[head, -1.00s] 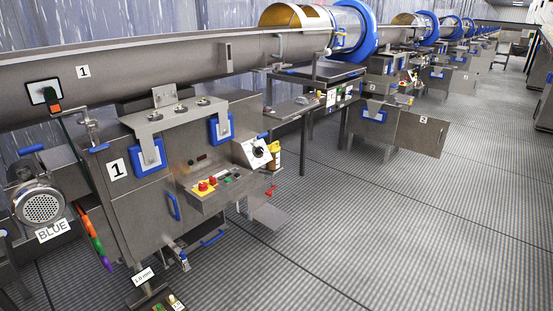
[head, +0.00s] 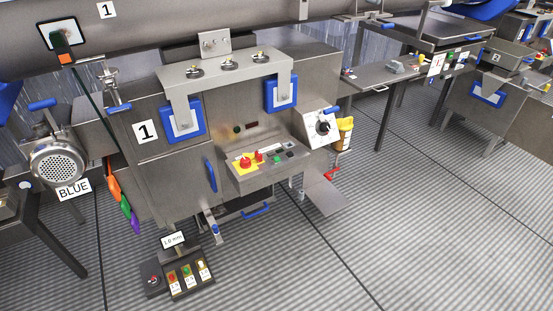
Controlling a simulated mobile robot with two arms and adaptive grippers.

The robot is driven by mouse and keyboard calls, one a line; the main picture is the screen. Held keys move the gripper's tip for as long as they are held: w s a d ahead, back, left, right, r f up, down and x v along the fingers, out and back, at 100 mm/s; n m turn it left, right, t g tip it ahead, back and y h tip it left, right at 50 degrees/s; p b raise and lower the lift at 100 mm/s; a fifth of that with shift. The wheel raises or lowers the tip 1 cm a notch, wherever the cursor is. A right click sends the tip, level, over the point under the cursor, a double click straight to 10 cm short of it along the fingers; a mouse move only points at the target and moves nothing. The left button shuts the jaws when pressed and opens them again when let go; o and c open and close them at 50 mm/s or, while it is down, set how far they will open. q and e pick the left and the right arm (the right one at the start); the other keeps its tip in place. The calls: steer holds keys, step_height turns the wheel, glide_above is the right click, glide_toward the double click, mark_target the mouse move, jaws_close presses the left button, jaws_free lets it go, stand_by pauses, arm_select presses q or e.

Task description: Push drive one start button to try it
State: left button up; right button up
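A steel cabinet marked 1 (head: 160,178) stands at the centre left. A sloped control box (head: 242,180) juts from its front. The lettering on the box is too small to read, so I cannot tell which button is the drive one start. Neither of my grippers is in view.
A dial box (head: 321,126) is to the right of the control box. A low floor box (head: 176,278) with red, green and white controls stands in front. The ribbed floor (head: 350,240) is clear at right.

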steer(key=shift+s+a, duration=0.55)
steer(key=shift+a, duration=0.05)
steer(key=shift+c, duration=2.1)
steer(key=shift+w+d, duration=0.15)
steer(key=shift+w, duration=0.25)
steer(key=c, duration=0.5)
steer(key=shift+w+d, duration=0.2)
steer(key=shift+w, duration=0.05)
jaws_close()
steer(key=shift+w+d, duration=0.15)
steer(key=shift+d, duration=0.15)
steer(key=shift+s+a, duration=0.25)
